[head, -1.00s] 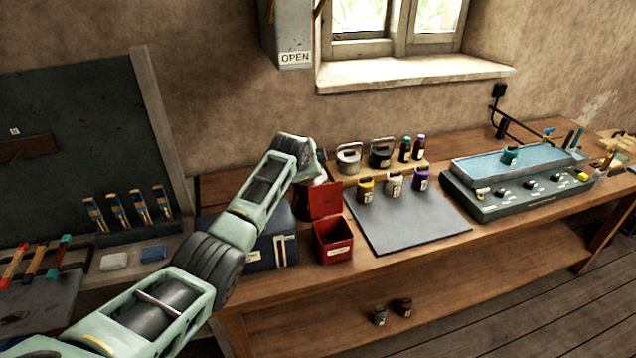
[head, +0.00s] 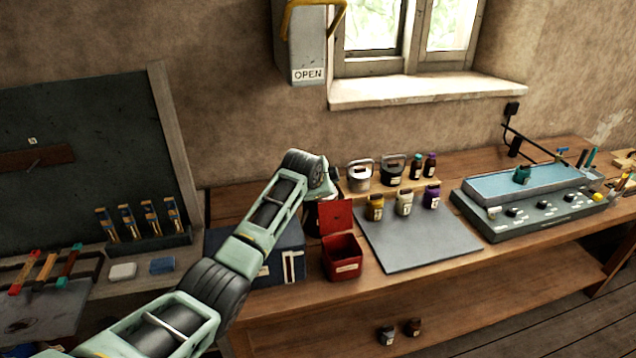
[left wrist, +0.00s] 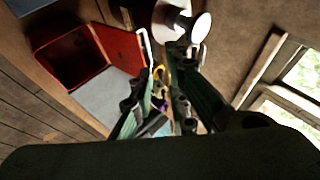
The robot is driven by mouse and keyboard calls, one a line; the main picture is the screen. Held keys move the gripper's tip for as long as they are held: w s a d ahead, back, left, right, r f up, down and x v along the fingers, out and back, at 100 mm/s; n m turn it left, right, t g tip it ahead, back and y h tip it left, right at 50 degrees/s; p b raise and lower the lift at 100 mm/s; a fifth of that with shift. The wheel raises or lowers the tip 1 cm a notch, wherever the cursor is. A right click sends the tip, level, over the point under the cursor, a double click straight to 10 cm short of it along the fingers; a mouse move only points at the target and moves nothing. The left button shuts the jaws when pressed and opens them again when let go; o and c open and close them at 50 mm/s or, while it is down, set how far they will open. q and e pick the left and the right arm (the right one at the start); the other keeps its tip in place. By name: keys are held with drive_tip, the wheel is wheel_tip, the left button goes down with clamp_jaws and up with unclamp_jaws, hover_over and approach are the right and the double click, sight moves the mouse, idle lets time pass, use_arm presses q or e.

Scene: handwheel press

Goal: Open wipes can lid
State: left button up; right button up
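The red can (head: 343,258) stands on the bench left of the grey mat, with a pale label on its front. Its red lid (head: 336,218) stands up at the back edge and the can's mouth is uncovered. In the left wrist view the open can (left wrist: 67,58) is at upper left, with the raised lid (left wrist: 118,47) beside it. My left gripper (left wrist: 162,95) shows two dark green fingers apart, with the background visible between them and nothing held. In the head view it is behind and above the lid, mostly hidden by my wrist. My right gripper is out of view.
A blue box (head: 270,262) is left of the can. The grey mat (head: 420,243) to the right is mostly bare, with several small jars along its back edge. Metal pots (head: 360,175) and bottles stand behind. A control panel (head: 530,205) is farther right.

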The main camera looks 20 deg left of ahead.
use_arm(q)
drive_tip(key=v, duration=0.9)
drive_tip(key=shift+s+r, duration=0.25)
drive_tip(key=shift+s, duration=0.05)
drive_tip(key=shift+a, duration=0.1)
